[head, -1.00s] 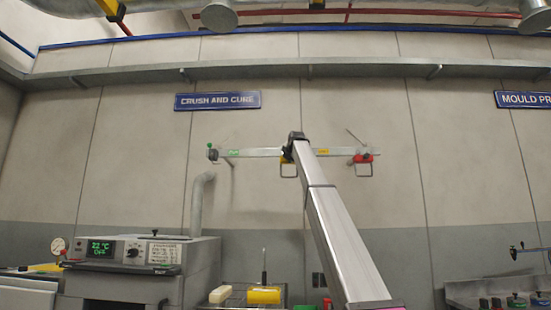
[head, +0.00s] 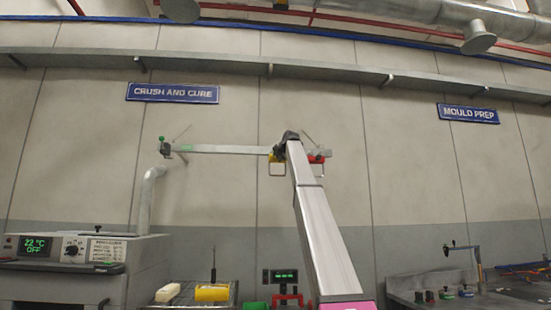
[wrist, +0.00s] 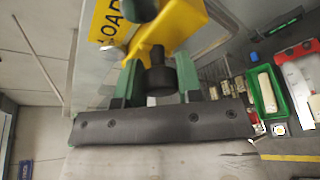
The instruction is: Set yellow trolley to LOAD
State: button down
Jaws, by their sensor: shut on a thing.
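The yellow trolley (head: 277,165) hangs on the overhead rail (head: 220,149), with its loop below the rail. In the head view my gripper (head: 290,138) is at the trolley, and my arm hides part of it. In the wrist view the yellow trolley (wrist: 182,28) fills the top middle. The green fingers of my gripper (wrist: 158,78) stand on either side of the trolley's black knob, shut on it. A yellow label (wrist: 108,20), partly cut off and reading "OAD", lies just left of the trolley.
A red trolley (head: 318,157) sits on the rail close to the right of the yellow one. A green knob (head: 163,140) marks the rail's left end. Below are an oven (head: 70,262) and a bench; the wrist view shows a green tray (wrist: 262,92).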

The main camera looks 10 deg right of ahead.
jog(key=shift+d, duration=0.2)
jog(key=c, duration=0.8)
grip_release()
jog(key=shift+d, duration=0.15)
jog(key=shift+s, duration=0.25)
jog(key=v, duration=1)
jog(key=shift+s+r, duration=0.1)
jog(key=shift+s, duration=0.05)
